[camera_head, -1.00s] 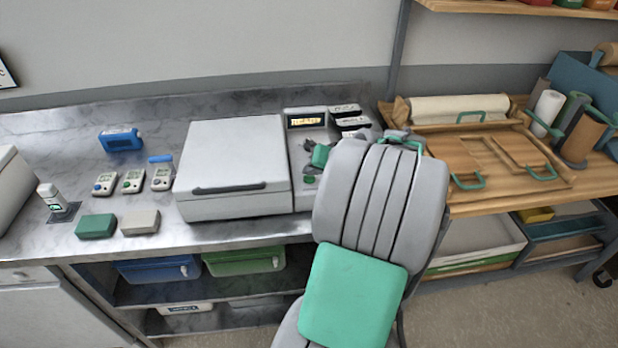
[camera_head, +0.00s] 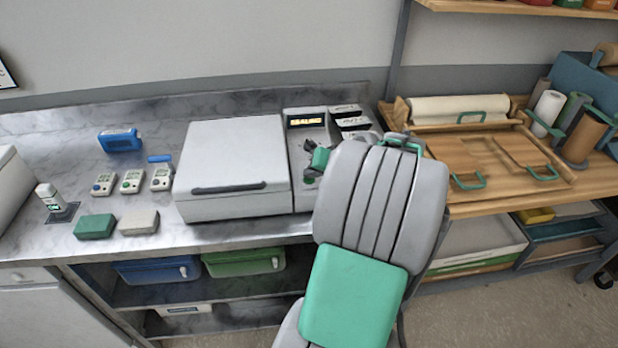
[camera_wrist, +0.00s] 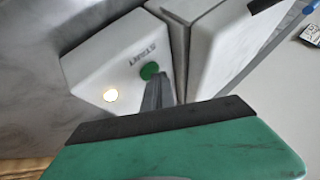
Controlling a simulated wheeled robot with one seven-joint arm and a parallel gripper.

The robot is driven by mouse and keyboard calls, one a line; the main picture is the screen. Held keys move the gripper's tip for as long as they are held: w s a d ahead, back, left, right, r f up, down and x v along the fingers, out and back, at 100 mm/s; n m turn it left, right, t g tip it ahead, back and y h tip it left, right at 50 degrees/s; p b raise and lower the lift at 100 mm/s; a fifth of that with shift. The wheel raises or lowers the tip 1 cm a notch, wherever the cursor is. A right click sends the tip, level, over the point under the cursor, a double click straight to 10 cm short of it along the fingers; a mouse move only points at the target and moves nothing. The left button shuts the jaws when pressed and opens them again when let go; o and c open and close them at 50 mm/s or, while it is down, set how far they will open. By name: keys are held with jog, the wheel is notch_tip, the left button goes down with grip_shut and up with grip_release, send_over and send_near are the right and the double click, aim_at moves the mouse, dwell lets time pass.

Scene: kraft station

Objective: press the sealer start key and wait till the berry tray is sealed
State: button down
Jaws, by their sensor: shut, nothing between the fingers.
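The sealer (camera_head: 232,165) is a pale box with its lid down and a dark handle along the front. Its control panel at the right has a lit yellow display (camera_head: 305,122); the text looks like "SEALING" but is small. In the wrist view the round green start key (camera_wrist: 149,70) sits by "START" lettering, with a glowing lamp (camera_wrist: 110,95) on the same panel. My gripper (camera_head: 309,174) is shut and empty, with its tips at the start key, seemingly touching it. The berry tray is not visible; the closed lid hides the sealer's inside.
Several small devices (camera_head: 132,181), a green block (camera_head: 95,226) and a pale block (camera_head: 138,222) lie left of the sealer. Dark-topped boxes (camera_head: 352,123) stand right of the display. A wooden bench (camera_head: 540,192) with trays and rolls is at the right.

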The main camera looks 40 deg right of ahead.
aim_at(311, 180)
jog(key=shift+r+p, duration=0.6)
jog(key=shift+r, duration=0.25)
notch_tip(311, 180, up, 5)
jog(key=p, duration=0.3)
jog(key=shift+r+p, duration=0.1)
jog(key=shift+p, duration=0.3)
